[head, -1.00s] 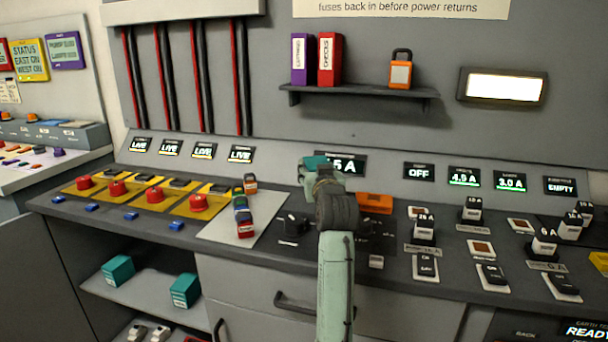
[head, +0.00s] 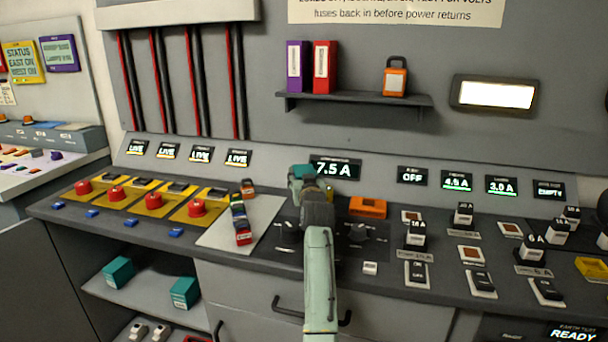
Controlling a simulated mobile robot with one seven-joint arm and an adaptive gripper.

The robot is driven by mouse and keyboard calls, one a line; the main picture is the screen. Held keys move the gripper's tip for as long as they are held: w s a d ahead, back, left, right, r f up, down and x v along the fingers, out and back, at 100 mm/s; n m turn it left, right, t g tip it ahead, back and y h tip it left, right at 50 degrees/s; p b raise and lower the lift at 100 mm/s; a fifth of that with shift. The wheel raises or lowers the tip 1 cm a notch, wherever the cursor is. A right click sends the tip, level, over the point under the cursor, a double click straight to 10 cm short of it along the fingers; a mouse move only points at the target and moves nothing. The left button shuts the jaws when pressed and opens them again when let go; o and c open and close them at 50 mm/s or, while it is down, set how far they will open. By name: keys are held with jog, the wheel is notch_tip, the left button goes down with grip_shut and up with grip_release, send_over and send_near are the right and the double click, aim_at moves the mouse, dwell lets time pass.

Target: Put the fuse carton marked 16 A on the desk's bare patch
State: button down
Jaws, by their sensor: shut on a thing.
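My gripper (head: 304,181) is over the middle of the desk, in front of the 7.5 A display, at the end of my pale green arm. It is shut on a teal block, which looks like a fuse carton (head: 299,171); my gripper hides most of it and no marking is readable. Two similar teal cartons, one on the left (head: 118,271) and one on the right (head: 185,292), sit on the open shelf under the desk; their markings are not legible. A light grey patch (head: 218,236) lies on the desk left of my gripper, with a row of small coloured blocks along its right side.
Red buttons on yellow plates (head: 150,201) stand left of the grey patch. An orange block (head: 367,207) is just right of my gripper. Several switches (head: 417,232) crowd the desk's right half. A wall shelf (head: 355,99) holds binders and an orange padlock.

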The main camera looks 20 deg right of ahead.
jog(key=shift+r, duration=0.15)
jog(key=shift+f+b, duration=0.35)
jog(key=shift+f, duration=0.05)
jog(key=shift+f, duration=0.2)
jog(key=c, duration=0.7)
grip_release()
